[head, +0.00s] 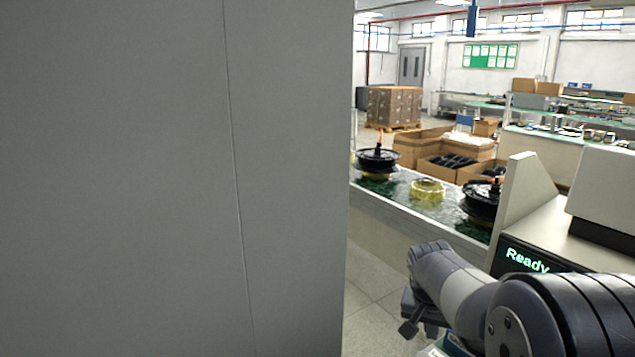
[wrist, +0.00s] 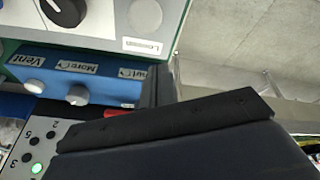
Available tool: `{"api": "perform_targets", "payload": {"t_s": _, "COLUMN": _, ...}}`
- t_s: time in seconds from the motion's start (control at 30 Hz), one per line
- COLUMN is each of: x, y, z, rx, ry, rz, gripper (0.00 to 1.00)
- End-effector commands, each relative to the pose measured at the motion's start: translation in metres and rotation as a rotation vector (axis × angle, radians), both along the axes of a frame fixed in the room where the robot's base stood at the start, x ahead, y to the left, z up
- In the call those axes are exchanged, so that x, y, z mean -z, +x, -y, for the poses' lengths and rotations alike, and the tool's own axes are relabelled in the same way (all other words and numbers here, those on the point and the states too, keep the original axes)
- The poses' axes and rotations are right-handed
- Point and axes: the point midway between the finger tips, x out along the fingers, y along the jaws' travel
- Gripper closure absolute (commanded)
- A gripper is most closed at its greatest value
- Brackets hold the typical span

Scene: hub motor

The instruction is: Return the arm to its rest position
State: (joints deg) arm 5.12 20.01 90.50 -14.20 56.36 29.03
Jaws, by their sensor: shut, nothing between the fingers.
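My arm reaches in from the lower right of the head view, its grey and black links bent. My gripper (head: 409,327) hangs at the arm's end, low in the picture beside the grey panel, and is partly hidden by the arm. In the wrist view my gripper (wrist: 157,84) shows as dark finger parts, shut with nothing held. It is near a blue control box (wrist: 75,82) with a white knob and labels such as "Vent". I cannot tell whether it touches the box.
A large grey panel (head: 170,180) fills the head view's left half. A machine (head: 545,235) reading "Ready" stands close to my arm at right. Behind, a conveyor (head: 400,202) carries black hub motors (head: 377,158) and a yellow ring (head: 427,190). Floor (head: 372,285) shows between panel and arm.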

Motion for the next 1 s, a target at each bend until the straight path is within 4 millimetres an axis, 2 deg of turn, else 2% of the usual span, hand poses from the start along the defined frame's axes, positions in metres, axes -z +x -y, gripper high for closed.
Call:
{"api": "perform_targets", "payload": {"t_s": 0.43, "x": 0.007, "y": 0.008, "z": 0.015, "rx": 0.015, "ry": 0.175, "rz": -0.108, "gripper": 1.00}}
{"api": "perform_targets", "payload": {"t_s": 1.0, "x": 0.018, "y": 0.015, "z": 0.035, "rx": 0.042, "ry": 0.415, "rz": -0.165, "gripper": 1.00}}
